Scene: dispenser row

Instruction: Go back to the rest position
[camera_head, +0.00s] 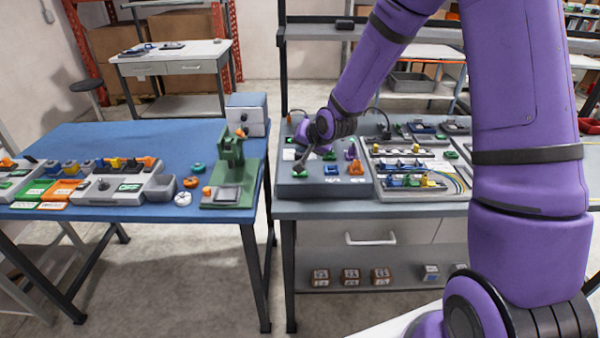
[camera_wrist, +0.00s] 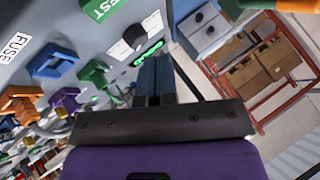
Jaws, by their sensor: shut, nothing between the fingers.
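My purple arm reaches down to the grey test panel (camera_head: 322,188) on the right-hand table in the head view. My gripper (camera_head: 301,164) is over the left part of that panel, pointing down. In the wrist view my gripper (camera_wrist: 153,62) shows two dark blue fingers shut together with nothing between them. Just past the fingertips are a lit green strip (camera_wrist: 149,53) and a black knob (camera_wrist: 133,36) on a white plate. I cannot tell whether the fingertips touch the panel.
The panel's orange part (camera_head: 356,168) and a green TEST label (camera_wrist: 102,8) are near my gripper. A blue-topped table (camera_head: 130,140) with a green press (camera_head: 230,165) stands left, across a narrow gap. A shelf (camera_head: 365,35) rises behind the right-hand table.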

